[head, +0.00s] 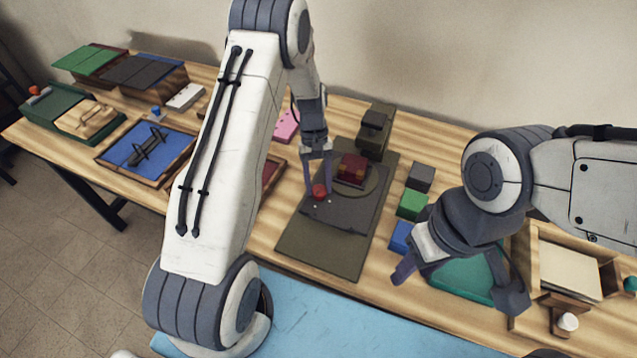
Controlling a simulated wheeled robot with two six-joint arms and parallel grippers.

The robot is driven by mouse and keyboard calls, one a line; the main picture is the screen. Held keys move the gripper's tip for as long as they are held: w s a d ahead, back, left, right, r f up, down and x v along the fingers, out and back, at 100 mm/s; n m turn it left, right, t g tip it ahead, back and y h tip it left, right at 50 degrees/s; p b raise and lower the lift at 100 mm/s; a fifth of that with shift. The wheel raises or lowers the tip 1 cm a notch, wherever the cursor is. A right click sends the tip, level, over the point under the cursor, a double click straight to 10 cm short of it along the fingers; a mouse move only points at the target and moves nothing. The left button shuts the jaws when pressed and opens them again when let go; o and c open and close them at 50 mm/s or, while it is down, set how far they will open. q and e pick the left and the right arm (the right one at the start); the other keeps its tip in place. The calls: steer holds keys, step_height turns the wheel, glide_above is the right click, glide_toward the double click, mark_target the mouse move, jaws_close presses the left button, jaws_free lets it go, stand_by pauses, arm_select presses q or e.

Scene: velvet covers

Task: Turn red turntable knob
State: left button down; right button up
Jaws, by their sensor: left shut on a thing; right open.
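The turntable stands near the middle of the table, a dark olive base (295,254) with a grey plate (352,222) and a round platter that bears a dark red block (353,168). The red knob (319,191) sits at the left front of the grey plate. My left gripper (318,187) reaches down from above and is shut on the red knob, one finger at each side. My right gripper (458,285) is open and empty, above the teal tray at the right, apart from the turntable.
Grey (420,176), green (412,204) and blue (400,236) blocks stand right of the turntable. A teal tray (462,279) and a wooden box (568,268) lie further right. Left are a blue tray (170,146) and a green box (50,112). A dark stand (374,132) is behind.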

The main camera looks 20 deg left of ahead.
stand_by(0.4)
arm_select(q)
steer(key=shift+c, duration=1.4)
jaws_free()
steer(key=shift+r, duration=0.15)
steer(key=b+v, duration=0.1)
steer(key=v, duration=0.9)
steer(key=shift+r+b, duration=0.15)
steer(key=shift+b, duration=0.25)
